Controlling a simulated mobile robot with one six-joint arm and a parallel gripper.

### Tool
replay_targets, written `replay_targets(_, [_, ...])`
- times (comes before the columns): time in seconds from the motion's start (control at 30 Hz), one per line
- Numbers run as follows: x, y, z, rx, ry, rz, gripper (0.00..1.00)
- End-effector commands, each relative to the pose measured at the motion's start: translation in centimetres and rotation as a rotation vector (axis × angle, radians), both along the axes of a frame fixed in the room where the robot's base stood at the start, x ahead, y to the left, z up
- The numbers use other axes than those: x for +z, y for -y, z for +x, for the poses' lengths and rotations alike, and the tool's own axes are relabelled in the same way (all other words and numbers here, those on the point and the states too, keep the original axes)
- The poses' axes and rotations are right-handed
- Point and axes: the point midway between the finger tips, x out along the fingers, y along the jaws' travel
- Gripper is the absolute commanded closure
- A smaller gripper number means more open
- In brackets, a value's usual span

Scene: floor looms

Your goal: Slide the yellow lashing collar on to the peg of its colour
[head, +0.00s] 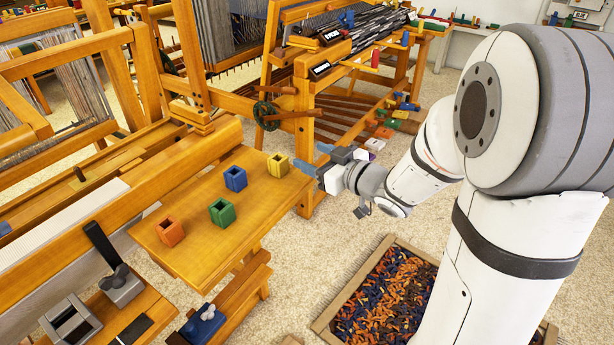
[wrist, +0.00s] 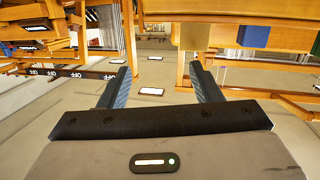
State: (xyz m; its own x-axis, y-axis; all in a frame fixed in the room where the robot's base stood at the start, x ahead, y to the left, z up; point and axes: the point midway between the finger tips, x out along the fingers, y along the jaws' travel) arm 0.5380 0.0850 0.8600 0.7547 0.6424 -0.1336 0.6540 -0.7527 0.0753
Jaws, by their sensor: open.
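The yellow collar (head: 278,165), a small square block with a hole in its top, stands upright at the far right corner of a wooden board (head: 205,262). My gripper (head: 316,158) is just right of it, at the board's edge, empty and apart from it. In the wrist view, which looks upside down, the gripper (wrist: 162,80) has its two blue-grey fingers spread wide with nothing between them. The yellow collar (wrist: 194,38) shows there beyond the right finger. I cannot make out a yellow peg for certain.
A blue collar (head: 236,179), a green collar (head: 222,212) and an orange collar (head: 170,232) share the board. A wooden loom frame (head: 245,103) rises behind it. A crate of coloured scraps (head: 325,322) lies on the floor below my arm.

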Motion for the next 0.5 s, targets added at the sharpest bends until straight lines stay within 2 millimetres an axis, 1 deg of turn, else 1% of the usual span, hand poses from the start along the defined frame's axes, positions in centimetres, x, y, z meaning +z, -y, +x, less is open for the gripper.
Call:
replay_targets(0.03, [-1.5,-0.6,-0.4,0.051,0.009,0.036,0.42])
replay_targets(0.1, [-1.9,-1.3,-1.0,0.116,0.021,0.083,0.42])
replay_targets(0.2, [-2.1,-1.9,-1.7,0.174,0.031,0.128,0.42])
replay_targets(0.3, [-2.1,-2.4,-1.9,0.202,0.036,0.148,0.42])
replay_targets(0.37, [-2.0,-2.7,-1.8,0.207,0.036,0.152,0.42])
replay_targets(0.5, [-2.0,-3.9,-0.9,0.208,0.036,0.15,0.42])
